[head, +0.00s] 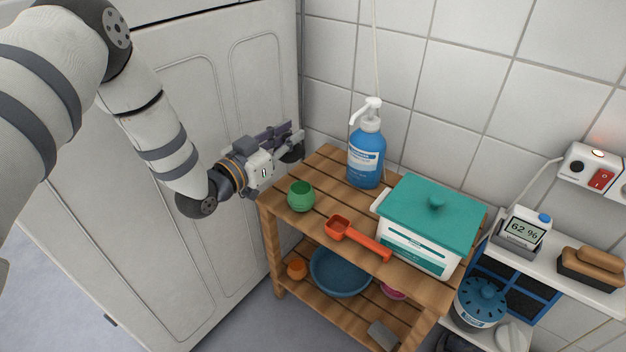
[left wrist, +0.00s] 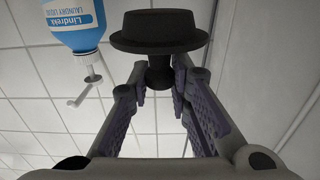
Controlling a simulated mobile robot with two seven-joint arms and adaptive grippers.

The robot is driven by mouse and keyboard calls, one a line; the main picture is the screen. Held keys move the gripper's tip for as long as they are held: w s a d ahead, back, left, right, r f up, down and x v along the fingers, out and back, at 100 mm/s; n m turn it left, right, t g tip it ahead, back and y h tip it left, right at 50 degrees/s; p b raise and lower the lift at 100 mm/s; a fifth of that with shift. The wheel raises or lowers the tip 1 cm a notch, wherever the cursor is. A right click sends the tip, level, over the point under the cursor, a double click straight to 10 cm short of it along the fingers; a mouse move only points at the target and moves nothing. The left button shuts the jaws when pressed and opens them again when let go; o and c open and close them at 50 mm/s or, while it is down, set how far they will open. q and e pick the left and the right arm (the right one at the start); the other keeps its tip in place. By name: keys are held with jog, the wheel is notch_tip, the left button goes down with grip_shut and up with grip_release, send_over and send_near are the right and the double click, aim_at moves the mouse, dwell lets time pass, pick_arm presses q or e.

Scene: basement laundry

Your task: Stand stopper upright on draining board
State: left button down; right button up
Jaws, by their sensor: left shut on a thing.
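My left gripper (head: 282,141) reaches in from the left, beside the pale panelled cabinet and above the back left corner of the slatted wooden stand. It is shut on the black stopper (head: 292,153). In the left wrist view, the stopper (left wrist: 158,32) has a wide flange and a narrower neck, and the fingers (left wrist: 160,90) grip the neck. The stopper is held clear of the slatted wooden top (head: 325,172), the likely draining board. My right gripper is not in view.
A green cup (head: 301,196), a red scoop (head: 357,238), a blue pump bottle (head: 366,158) and a white tub with a teal lid (head: 430,217) stand on the top. Bare slats show between the cup and bottle. The tiled wall (head: 340,60) is close behind.

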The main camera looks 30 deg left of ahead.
pick_arm(q)
notch_tip(320, 180, down, 8)
jog(key=b, duration=0.3)
jog(key=shift+f, duration=0.25)
jog(key=shift+r, duration=0.25)
jog(key=c, duration=1.8)
grip_release()
jog(key=shift+f, duration=0.2)
jog(key=shift+c, duration=0.2)
jog(key=shift+o, duration=0.4)
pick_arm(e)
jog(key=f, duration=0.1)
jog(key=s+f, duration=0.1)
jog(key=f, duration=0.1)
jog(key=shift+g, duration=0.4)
